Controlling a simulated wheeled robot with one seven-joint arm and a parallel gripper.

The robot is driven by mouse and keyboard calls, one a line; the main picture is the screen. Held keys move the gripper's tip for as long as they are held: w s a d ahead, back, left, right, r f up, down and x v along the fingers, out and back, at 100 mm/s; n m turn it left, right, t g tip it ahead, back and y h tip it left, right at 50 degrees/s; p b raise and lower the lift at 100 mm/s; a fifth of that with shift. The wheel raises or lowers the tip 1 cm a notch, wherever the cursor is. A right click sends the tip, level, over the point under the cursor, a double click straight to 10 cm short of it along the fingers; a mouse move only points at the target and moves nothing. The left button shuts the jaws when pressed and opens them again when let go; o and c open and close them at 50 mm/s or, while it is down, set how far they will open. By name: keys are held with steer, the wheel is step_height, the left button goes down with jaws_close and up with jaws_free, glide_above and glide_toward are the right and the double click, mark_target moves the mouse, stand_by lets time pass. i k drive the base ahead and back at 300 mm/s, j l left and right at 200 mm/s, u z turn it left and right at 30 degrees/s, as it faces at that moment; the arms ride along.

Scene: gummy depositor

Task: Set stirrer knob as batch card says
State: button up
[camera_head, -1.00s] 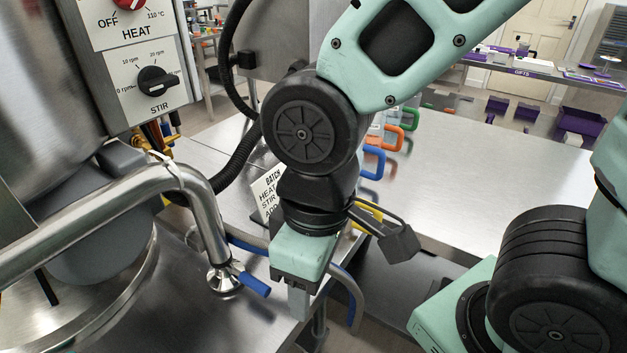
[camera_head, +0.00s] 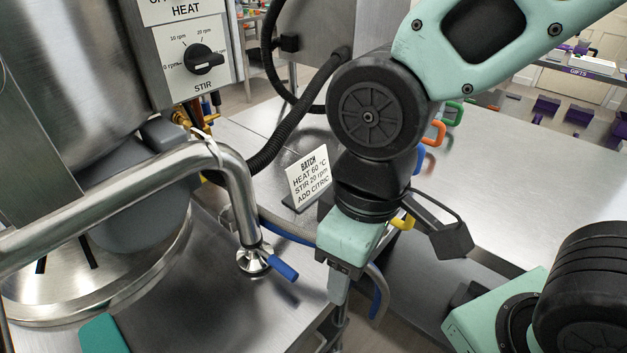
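The stirrer knob (camera_head: 203,59) is black and sits on the white STIR panel (camera_head: 190,78) at the upper left. Labels 0, 10 and 20 rpm show around it. Its grip ridge lies roughly sideways toward the right, below the 20 rpm label; the exact setting is hard to read. The batch card (camera_head: 309,180) stands on the steel table and reads HEAT 60 °C, STIR 20 rpm, ADD CITRIC. My gripper (camera_head: 338,290) points down, to the right of and below the card, well away from the knob. Its fingers overlap in this view, so its opening is unclear.
A steel pipe (camera_head: 120,190) with a blue-handled valve (camera_head: 283,268) runs between my gripper and the panel side. A black hose (camera_head: 290,140) curves beside the panel. A steel vessel (camera_head: 75,70) stands left. The right tabletop (camera_head: 520,170) is largely clear.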

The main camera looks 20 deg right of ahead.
mark_target(199, 59)
steer(key=u, duration=0.95)
steer(key=z, duration=0.45)
